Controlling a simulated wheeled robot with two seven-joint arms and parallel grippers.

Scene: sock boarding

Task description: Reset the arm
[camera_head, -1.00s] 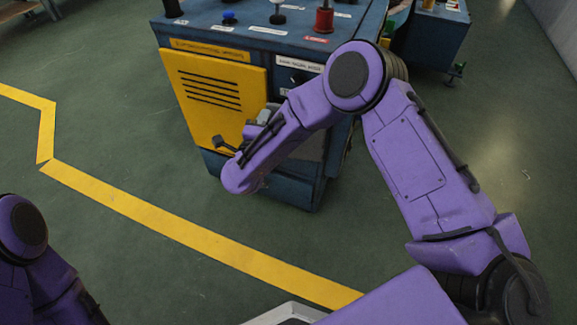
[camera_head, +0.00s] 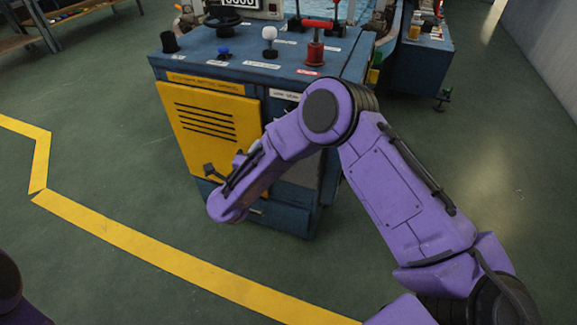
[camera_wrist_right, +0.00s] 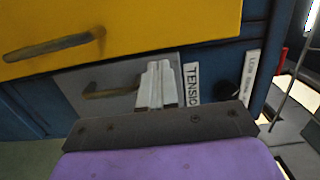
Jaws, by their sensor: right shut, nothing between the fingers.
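My right arm (camera_head: 385,185) is bent in front of a blue cabinet (camera_head: 195,62), its purple forearm angled down to the left across the cabinet front. In the head view the forearm hides most of my right gripper. In the right wrist view the pale fingers of my right gripper (camera_wrist_right: 156,84) are together and empty. They stand in front of a grey panel (camera_wrist_right: 75,82) with a handle, beside a label reading "TENSIO". Contact with the panel cannot be told. My left gripper is out of view; only a dark bit of my left arm shows at the lower left.
The cabinet has a yellow door (camera_head: 208,125) with a handle. On its top are a red lever (camera_head: 315,50), a white knob (camera_head: 269,33), a blue button (camera_head: 224,53) and a black knob (camera_head: 170,41). Green floor with a yellow line (camera_head: 150,242) lies open at left.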

